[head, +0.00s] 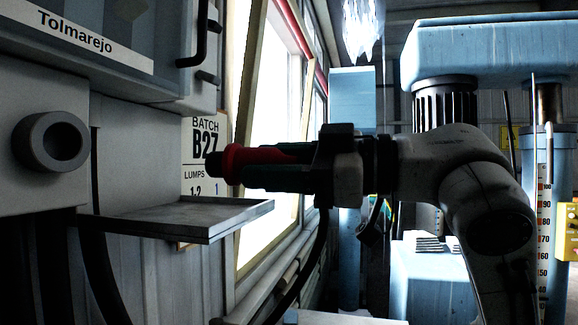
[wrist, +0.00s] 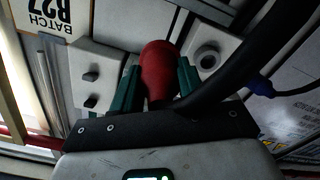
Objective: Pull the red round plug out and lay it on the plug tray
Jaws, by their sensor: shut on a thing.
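The red round plug (head: 232,161) is held in the green fingers of my gripper (head: 252,163), lying sideways with its rounded end pointing left. In the wrist view the red plug (wrist: 158,72) sits between both fingers of my gripper (wrist: 157,85). The plug is clear of the wall unit, in the air above and beside the right end of the grey plug tray (head: 205,221). The tray juts out below the unit, and what shows of it is empty. A round dark-centred socket (head: 52,140) is on the unit at far left; a similar round fitting shows in the wrist view (wrist: 208,60).
A dark cable (head: 308,270) hangs beneath my gripper. A blue machine (head: 480,50) and a yellow box (head: 568,232) stand at right.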

